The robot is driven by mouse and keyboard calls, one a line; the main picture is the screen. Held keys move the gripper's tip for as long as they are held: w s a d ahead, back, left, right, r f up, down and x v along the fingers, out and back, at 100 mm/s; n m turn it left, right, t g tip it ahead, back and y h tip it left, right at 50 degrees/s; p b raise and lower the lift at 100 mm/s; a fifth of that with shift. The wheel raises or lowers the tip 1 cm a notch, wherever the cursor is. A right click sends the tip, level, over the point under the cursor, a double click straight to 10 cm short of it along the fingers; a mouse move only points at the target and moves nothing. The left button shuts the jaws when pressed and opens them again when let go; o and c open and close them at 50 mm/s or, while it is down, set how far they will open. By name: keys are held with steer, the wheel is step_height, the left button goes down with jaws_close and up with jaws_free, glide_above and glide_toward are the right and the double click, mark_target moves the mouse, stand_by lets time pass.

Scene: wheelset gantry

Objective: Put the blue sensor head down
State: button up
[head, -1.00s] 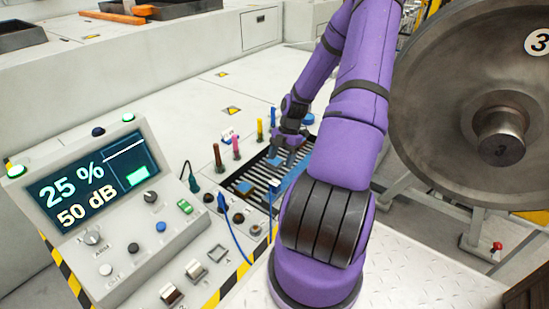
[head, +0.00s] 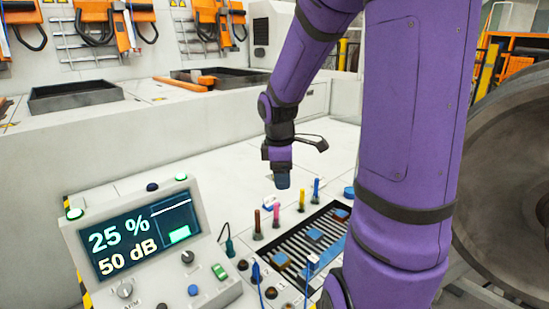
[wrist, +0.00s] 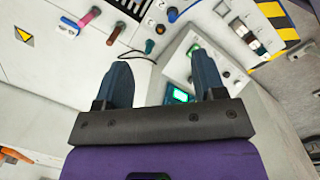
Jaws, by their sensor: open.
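My gripper (head: 283,182) hangs above the pale bench, beyond the coloured pegs and clear of the black slotted tray (head: 331,247). In the wrist view its two dark blue fingers (wrist: 163,80) are apart with nothing between them. Small blue-topped blocks lie on the tray: one in the middle (head: 314,234), one at the near left (head: 280,259) and one at the far end (head: 341,214). The middle block looks like the blue sensor head, but I cannot be sure which it is.
A console with a lit screen (head: 137,237) stands at the left front. Brown, pink, yellow and blue pegs (head: 276,215) stand beside the tray. A large wheel (head: 505,190) is at the right.

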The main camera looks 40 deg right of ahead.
steer(key=s+a+r+m+t+y, duration=0.1)
steer(key=s+a+r+m+t, duration=0.4)
steer(key=s+a+r, duration=0.9)
steer(key=shift+a+m, duration=0.85)
steer(key=shift+m, duration=1.05)
stand_by(2.0)
